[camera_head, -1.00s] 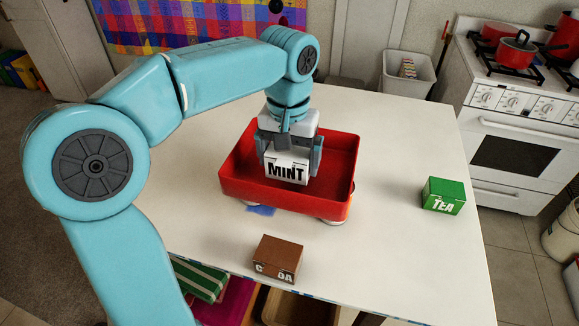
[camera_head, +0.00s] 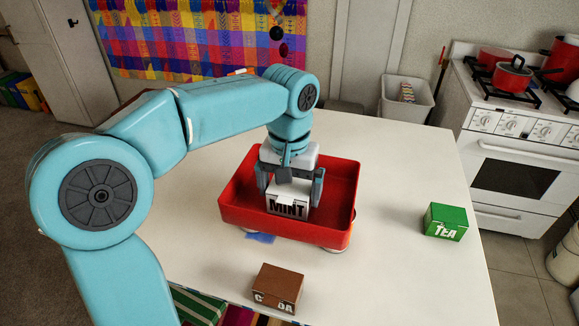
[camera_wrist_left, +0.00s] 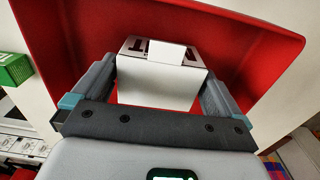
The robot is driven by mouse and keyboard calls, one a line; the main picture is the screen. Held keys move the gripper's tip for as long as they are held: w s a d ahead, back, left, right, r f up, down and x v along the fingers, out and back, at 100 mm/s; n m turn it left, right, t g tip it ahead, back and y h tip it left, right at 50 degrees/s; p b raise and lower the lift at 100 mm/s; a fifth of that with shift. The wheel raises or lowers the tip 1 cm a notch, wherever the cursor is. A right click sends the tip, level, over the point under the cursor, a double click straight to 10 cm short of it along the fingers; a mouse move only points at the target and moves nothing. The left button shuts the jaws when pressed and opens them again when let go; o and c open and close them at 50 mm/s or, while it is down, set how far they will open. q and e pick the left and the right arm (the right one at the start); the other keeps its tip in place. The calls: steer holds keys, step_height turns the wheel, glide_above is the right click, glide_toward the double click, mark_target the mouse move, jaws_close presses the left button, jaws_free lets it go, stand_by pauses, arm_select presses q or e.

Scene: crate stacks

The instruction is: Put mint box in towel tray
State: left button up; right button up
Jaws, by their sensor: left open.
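The white mint box (camera_head: 288,208) with black MINT lettering sits inside the red tray (camera_head: 240,213), toward its front wall. My left gripper (camera_head: 290,195) reaches down into the tray from above. Its fingers stand open on either side of the box. In the left wrist view the box (camera_wrist_left: 158,82) lies between the two fingers (camera_wrist_left: 157,95), with narrow gaps beside it and the red tray (camera_wrist_left: 250,45) around it. The underside of the box is hidden. I see no towel in the tray. My right gripper is not in view.
A brown cocoa box (camera_head: 278,288) stands near the table's front edge. A green tea box (camera_head: 445,221) stands at the right. A blue patch (camera_head: 260,238) shows under the tray's front edge. The white table (camera_head: 400,180) is clear between tray and tea box.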

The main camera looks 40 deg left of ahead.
mark_target(291, 187)
arm_select(q)
step_height(291, 187, up, 10)
steer(key=shift+r+p, duration=0.1)
steer(key=shift+p, duration=0.7)
steer(key=shift+w+r, duration=0.15)
steer(key=shift+r, duration=0.15)
